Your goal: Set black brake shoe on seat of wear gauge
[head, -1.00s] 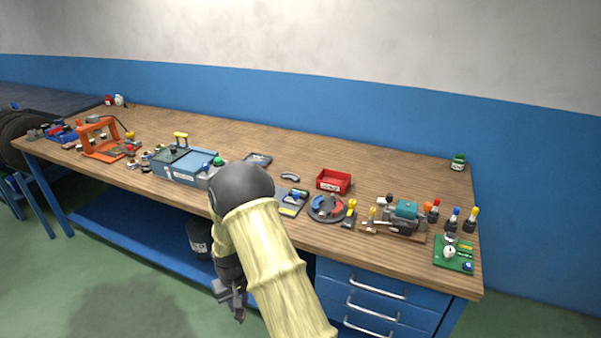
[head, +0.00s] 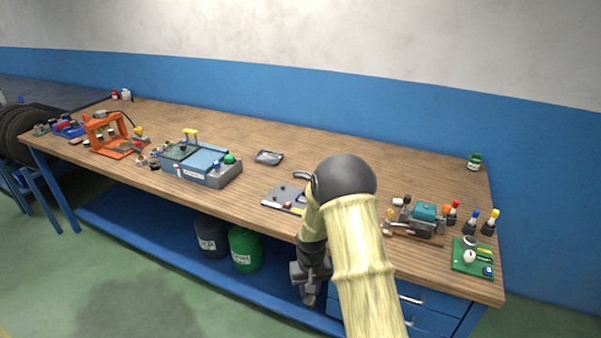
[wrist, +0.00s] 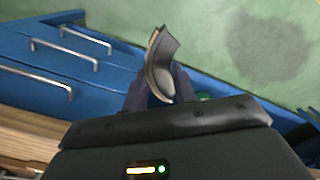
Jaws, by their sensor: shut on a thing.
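My gripper (head: 309,298) hangs low in front of the bench's front edge, below the top, in the head view. In the wrist view its dark fingers (wrist: 160,88) are shut on a curved shoe (wrist: 164,52), dark grey with a paler brownish edge, which sticks out past the fingertips. The shoe cannot be made out in the head view. A flat grey plate with small red and yellow parts (head: 280,199) lies on the bench just left of my arm and may be the wear gauge. My arm covers its right part, so its seat is unclear.
A grey curved piece (head: 301,175) lies behind the plate, partly hidden. A dark tray (head: 268,157) and a blue-grey box (head: 211,174) stand left. A teal-topped fixture (head: 424,213) and green board (head: 472,258) stand right. Blue drawers (head: 428,310) are below the bench top.

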